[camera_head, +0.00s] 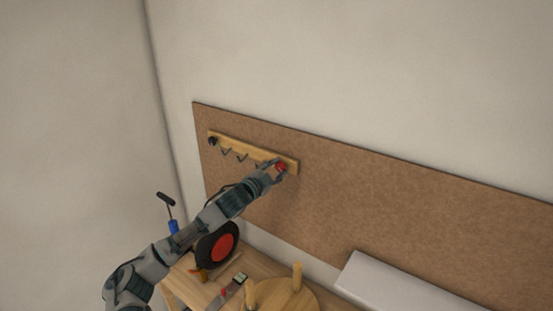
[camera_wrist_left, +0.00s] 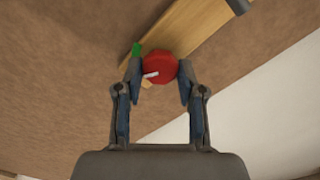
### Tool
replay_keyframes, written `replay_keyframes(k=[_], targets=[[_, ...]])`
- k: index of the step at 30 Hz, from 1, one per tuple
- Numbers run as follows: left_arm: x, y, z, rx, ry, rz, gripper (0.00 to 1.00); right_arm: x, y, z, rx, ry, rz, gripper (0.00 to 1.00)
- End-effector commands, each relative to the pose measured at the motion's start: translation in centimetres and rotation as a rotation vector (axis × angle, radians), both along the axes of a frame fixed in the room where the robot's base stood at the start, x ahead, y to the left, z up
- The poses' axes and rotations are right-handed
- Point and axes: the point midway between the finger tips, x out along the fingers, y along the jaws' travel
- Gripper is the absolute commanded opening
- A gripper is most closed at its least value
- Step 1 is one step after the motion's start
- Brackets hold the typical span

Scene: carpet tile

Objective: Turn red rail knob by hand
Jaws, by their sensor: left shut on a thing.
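The red knob (camera_head: 281,167) sits at the right end of a wooden rail (camera_head: 240,149) on the brown wall board. It also shows in the left wrist view as a red faceted disc (camera_wrist_left: 159,69) with a white mark pointing left. My left gripper (camera_head: 275,169) reaches up to the rail. In the left wrist view its two fingers (camera_wrist_left: 160,78) stand on either side of the knob and are shut on it. A small green patch (camera_wrist_left: 137,49) lies on the rail beside the knob. My right gripper is not in view.
The rail carries several dark hooks and a black knob (camera_head: 212,141) at its left end.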

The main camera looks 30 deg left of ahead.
Motion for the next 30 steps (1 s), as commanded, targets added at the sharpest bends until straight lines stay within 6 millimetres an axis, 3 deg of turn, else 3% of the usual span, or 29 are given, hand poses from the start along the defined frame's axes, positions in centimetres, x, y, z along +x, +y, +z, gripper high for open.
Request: replay_keyframes(k=[3, 12, 30], targets=[[0.1, 0.0, -0.1, 0.104, 0.005, 0.001, 0.04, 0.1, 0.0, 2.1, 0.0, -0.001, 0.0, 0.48], [0.1, -0.1, -0.5, 0.321, -0.014, 0.0, 0.04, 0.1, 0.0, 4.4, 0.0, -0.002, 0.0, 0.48], [0.1, -0.2, -0.9, 0.459, -0.024, -0.003, 0.04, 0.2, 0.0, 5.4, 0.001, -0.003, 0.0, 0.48]])
